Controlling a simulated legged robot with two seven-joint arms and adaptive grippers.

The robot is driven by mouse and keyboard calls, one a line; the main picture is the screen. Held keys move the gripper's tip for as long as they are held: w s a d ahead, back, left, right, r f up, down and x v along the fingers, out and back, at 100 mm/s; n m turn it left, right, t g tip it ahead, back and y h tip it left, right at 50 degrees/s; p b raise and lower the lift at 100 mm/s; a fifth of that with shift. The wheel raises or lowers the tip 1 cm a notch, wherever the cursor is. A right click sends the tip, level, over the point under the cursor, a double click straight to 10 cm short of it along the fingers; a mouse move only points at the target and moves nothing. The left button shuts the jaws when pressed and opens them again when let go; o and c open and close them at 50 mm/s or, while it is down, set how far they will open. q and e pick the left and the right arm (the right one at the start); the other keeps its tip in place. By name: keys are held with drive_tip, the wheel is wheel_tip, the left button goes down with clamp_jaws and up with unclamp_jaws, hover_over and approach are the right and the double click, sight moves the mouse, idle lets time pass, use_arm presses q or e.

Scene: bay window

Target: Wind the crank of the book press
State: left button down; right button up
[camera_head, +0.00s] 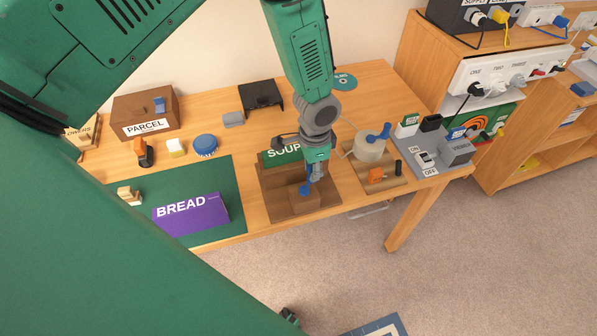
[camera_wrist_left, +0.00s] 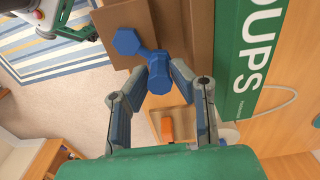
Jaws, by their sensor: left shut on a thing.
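The book press (camera_head: 270,203) is a brown wooden frame on the front edge of the table. It also fills the top middle of the left wrist view (camera_wrist_left: 200,30). A green SOUPS book (camera_head: 278,157) stands at its back; it also shows in the left wrist view (camera_wrist_left: 246,85). The blue crank has a hexagonal hub (camera_wrist_left: 126,42) and an arm leading to a handle (camera_wrist_left: 159,84). My left gripper (camera_head: 306,187) reaches down over the press and is shut on the crank handle. A green and grey part at the left wrist view's top left may be my right gripper.
Right of the press is a wooden board (camera_head: 380,182) with a pale cylinder and an orange block. Left is a green mat (camera_head: 232,185) with a purple BREAD box (camera_head: 190,214). A grey switch panel (camera_head: 415,160) stands at the table's right end. Carpet lies in front.

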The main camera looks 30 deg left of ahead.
use_arm(q)
drive_tip(key=shift+d+m, duration=0.25)
drive_tip(key=shift+m, duration=0.35)
drive_tip(key=shift+d+m+p, duration=0.3)
drive_tip(key=shift+m+p, duration=0.05)
drive_tip(key=shift+m, duration=0.45)
drive_tip(key=shift+s+d+m, duration=0.1)
drive_tip(key=shift+d+m, duration=0.15)
drive_tip(key=shift+m, duration=0.45)
drive_tip(key=shift+s+d+m+p, duration=0.15)
drive_tip(key=shift+d+m+p, duration=0.25)
drive_tip(key=shift+m, duration=0.5)
